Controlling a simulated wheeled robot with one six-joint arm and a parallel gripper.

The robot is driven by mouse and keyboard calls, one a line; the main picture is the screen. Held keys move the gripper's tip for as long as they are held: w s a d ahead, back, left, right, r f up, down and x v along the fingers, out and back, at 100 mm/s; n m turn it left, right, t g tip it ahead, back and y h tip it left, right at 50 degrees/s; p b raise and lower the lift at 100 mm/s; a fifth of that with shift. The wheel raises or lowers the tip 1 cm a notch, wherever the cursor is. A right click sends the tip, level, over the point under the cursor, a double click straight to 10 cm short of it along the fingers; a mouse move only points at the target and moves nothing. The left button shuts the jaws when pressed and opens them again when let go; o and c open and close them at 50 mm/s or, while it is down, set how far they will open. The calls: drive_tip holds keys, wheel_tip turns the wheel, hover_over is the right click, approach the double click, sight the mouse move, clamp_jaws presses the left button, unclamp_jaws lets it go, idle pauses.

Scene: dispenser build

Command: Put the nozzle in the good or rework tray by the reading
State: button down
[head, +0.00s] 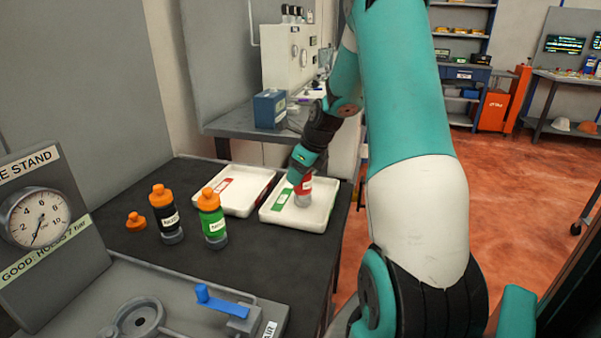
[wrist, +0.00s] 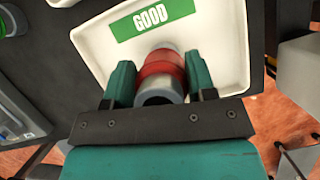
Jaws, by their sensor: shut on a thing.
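My gripper (wrist: 150,88) is shut on a grey nozzle with a red band (wrist: 160,68). In the head view the nozzle (head: 303,193) is upright over the floor of the good tray (head: 325,211), its lower end touching or very near it. This white tray (wrist: 222,50) has a green GOOD label in the wrist view. The white tray with a red label (head: 262,180) stands to its left, empty. The gauge (head: 38,218) at the left has its needle pointing down and slightly left, near the low end. The sign below it is partly readable: "GOOD: HOLDS 7 bar".
A black bottle (head: 163,215) and a green bottle (head: 212,222), both orange-topped, stand left of the trays beside a loose orange piece (head: 135,221). A blue-handled fixture (head: 222,303) is in front. A blue box (head: 269,108) sits on the bench behind.

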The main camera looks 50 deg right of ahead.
drive_tip(key=shift+f, duration=0.1)
drive_tip(key=shift+c, duration=2.3)
unclamp_jaws()
